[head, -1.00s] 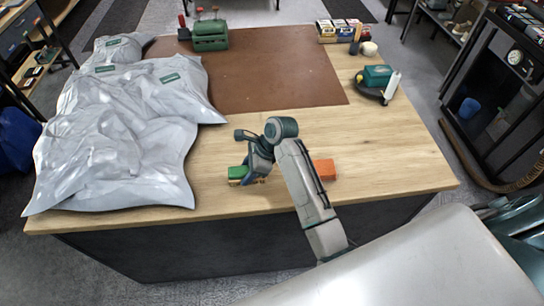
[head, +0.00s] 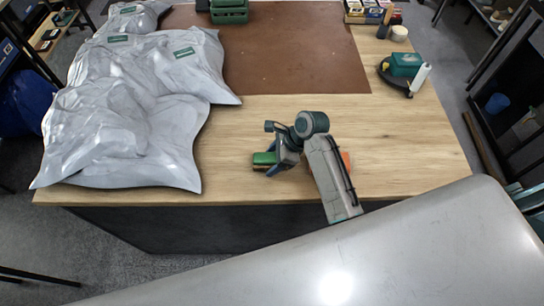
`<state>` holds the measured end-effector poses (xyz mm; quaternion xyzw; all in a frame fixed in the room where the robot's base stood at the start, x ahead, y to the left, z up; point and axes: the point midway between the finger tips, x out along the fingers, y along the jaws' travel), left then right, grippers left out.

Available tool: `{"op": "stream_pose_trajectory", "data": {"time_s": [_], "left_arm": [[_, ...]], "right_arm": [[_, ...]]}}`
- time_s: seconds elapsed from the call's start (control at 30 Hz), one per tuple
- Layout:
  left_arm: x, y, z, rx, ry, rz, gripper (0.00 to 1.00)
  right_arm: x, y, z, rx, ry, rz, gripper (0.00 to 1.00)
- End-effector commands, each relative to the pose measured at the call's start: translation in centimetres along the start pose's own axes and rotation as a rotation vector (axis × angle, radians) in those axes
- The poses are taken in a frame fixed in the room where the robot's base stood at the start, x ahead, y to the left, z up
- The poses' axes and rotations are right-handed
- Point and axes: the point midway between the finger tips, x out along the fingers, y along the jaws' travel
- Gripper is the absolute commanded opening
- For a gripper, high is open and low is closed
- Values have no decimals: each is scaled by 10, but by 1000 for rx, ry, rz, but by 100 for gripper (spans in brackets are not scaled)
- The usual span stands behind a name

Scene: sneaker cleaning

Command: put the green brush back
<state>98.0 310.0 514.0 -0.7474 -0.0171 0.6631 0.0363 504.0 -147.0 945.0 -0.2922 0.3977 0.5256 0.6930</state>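The green brush (head: 264,159), with a paler underside, is at the front middle of the wooden table. Its right end is hidden by my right gripper (head: 277,166). The gripper is low over the table at that end, with a bluish finger in front of the brush. The fingertips are too small and too covered to tell whether they are closed on it. I cannot tell whether the brush rests on the table or is slightly raised. My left gripper is not in view.
An orange object (head: 346,161) is mostly hidden behind my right arm. Grey bags (head: 130,130) cover the table's left side. A brown mat (head: 295,60) lies behind. A teal item (head: 405,64) and a white roll (head: 419,79) stand at the back right. Bare wood (head: 410,140) is free at right.

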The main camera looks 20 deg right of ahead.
Motion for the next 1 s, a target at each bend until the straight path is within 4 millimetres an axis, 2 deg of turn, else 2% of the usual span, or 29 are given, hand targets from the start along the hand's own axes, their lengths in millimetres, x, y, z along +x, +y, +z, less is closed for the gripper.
{"op": "stream_pose_trajectory", "data": {"time_s": [0.1, 0.3, 0.43, 0.8, 1.0], "left_arm": [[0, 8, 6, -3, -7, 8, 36], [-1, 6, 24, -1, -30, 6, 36], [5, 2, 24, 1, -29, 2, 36], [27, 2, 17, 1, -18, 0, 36], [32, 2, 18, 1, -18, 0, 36]], "right_arm": [[0, 0, 0, 0, 0, 0, 65], [-2, -1, 0, -1, -1, -1, 65], [-12, -2, 0, -3, 0, -4, 65], [-87, -2, -1, -4, 2, -5, 65], [-114, -1, 0, -2, 0, -3, 65]]}}
